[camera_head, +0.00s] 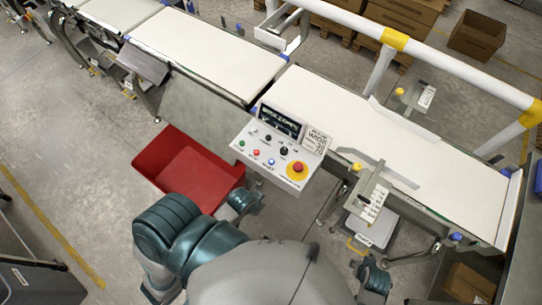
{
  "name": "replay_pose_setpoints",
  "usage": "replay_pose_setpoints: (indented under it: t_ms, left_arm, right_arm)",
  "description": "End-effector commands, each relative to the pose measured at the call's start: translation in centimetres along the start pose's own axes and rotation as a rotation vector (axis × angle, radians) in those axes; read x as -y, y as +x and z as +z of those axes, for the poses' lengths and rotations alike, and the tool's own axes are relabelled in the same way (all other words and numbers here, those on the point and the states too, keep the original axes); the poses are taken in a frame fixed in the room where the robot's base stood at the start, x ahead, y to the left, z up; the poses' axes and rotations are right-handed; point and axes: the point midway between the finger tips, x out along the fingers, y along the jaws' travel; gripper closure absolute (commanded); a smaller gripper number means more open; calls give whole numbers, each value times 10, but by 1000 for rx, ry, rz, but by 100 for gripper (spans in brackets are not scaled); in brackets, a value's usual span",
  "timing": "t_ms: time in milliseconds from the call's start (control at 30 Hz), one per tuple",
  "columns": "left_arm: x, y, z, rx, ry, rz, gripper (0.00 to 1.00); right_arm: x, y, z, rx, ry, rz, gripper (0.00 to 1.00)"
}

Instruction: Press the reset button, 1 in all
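A light grey control panel (268,169) stands at the belt's near side. A larger red mushroom button (297,168) sits on a yellow base at the panel's right. My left gripper (245,201) is below the panel, apart from the buttons, beside the red bin. My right gripper (372,277) is low at the right. Finger openings are unclear.
A red bin (151,157) lies left of the panel. White belts (345,115) run behind it. A white guard rail with yellow joints (395,39) crosses the upper right. A bracketed sensor stand (371,190) rises right of the panel. Cardboard boxes (478,35) are at the back.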

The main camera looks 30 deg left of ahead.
Motion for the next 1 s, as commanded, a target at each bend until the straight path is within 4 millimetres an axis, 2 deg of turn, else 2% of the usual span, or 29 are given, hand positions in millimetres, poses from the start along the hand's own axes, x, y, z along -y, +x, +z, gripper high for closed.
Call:
replay_pose_setpoints:
  t_ms: [33,67,167,233,367,567,667,700,800,900,1000]
  left_arm:
    - [0,-18,-8,-13,8,9,100]
    - [-1,-26,-12,-20,13,16,100]
    - [-4,-48,-29,-53,41,56,100]
    - [-6,-53,-40,-77,66,97,100]
    - [-8,-49,-55,-108,89,164,100]
    - [-3,-41,-80,-147,105,266,100]
    - [7,-38,-97,-167,95,329,100]
    - [14,-38,-106,-176,84,356,100]
    - [34,-42,-131,-200,36,419,100]
    - [56,-50,-154,-225,-23,466,100]
    - [74,-58,-172,-247,-78,496,100]
  right_arm:
    - [-1,-12,-3,0,0,0,60]
    - [-1,-15,-4,0,0,0,60]
    - [-1,-12,-4,8,-1,0,60]
    - [0,8,1,20,-2,-2,60]
    - [3,50,16,37,-5,-5,60]
    - [6,122,55,70,-11,-10,60]
    - [8,166,93,97,-16,-13,60]
    - [10,184,113,109,-19,-14,60]
    - [12,220,166,138,-26,-17,60]
    - [12,240,215,159,-31,-19,60]
    - [12,249,253,175,-36,-21,60]
